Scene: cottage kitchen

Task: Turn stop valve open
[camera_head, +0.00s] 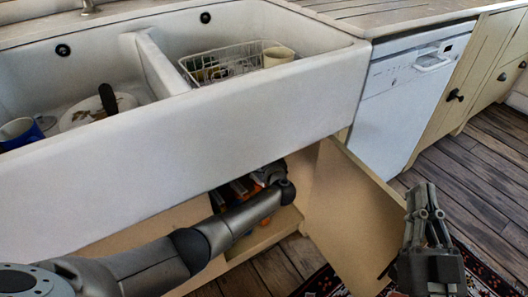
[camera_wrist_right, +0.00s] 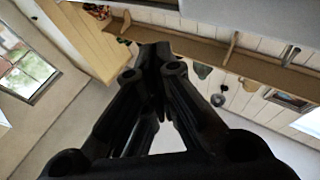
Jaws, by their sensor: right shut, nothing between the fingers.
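The stop valve does not show in either view; the white sink front hides much of the open cupboard (camera_head: 180,220) below it. My left arm (camera_head: 240,222) reaches from the left into this cupboard. Its wrist (camera_head: 268,174) goes in under the sink edge, and the left gripper's fingers are hidden there. My right gripper (camera_head: 425,192) is shut and empty, fingers pointing up, in front of the open cupboard door at the right. Its closed fingers also show in the right wrist view (camera_wrist_right: 154,52), against the far wall and ceiling.
The open cupboard door (camera_head: 345,220) stands between my two arms. Orange and dark items (camera_head: 240,188) lie in the cupboard beside my left wrist. The double sink (camera_head: 190,140) overhangs the opening. A white dishwasher (camera_head: 405,95) is to the right, with bare wooden floor (camera_head: 480,165) before it.

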